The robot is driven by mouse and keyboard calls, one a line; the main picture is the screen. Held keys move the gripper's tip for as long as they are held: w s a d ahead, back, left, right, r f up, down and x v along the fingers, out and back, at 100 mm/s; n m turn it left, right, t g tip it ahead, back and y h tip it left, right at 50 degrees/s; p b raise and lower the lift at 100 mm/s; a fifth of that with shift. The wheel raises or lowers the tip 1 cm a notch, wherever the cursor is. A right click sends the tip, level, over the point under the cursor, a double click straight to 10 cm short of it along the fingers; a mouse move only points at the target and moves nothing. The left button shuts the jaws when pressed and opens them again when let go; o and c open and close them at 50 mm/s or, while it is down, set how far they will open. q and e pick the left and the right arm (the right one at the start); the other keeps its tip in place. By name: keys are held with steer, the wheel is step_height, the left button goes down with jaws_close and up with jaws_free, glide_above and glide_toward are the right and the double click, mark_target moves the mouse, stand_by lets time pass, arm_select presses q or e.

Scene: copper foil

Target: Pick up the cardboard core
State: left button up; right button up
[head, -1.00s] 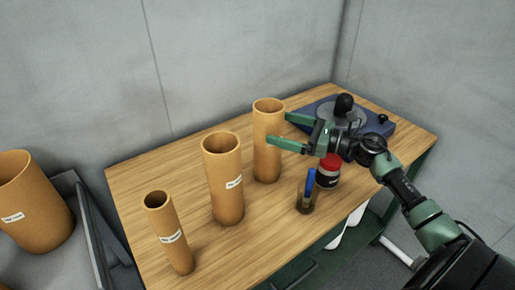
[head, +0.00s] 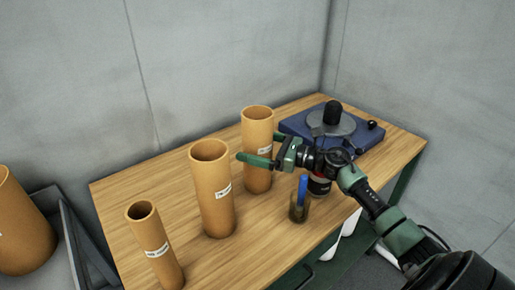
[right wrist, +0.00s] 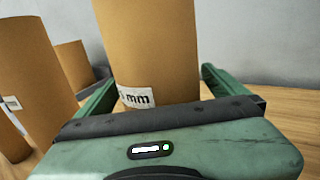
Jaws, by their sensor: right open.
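Several brown cardboard cores stand upright on the wooden table (head: 130,195). The farthest core (head: 257,125) has a white label and also shows in the right wrist view (right wrist: 150,50), where its label ends in "mm". My right gripper (head: 258,156) is open around this core, one finger on each side of it. I cannot tell whether a finger touches it. A wider core (head: 212,190) stands left of it, and a thin core (head: 153,245) is nearest the front left. My left gripper is not in view.
A jar with a blue-handled tool (head: 299,205) stands just below my right arm, near a dark container (head: 320,186). A blue device with a round plate (head: 300,122) is at the back right. A large core (head: 20,235) sits on a grey cart (head: 75,240) at left.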

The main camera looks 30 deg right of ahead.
steer(key=shift+x, duration=1.15)
steer(key=c, duration=1.5)
steer(key=shift+c, duration=1.1)
steer(key=shift+r, duration=0.15)
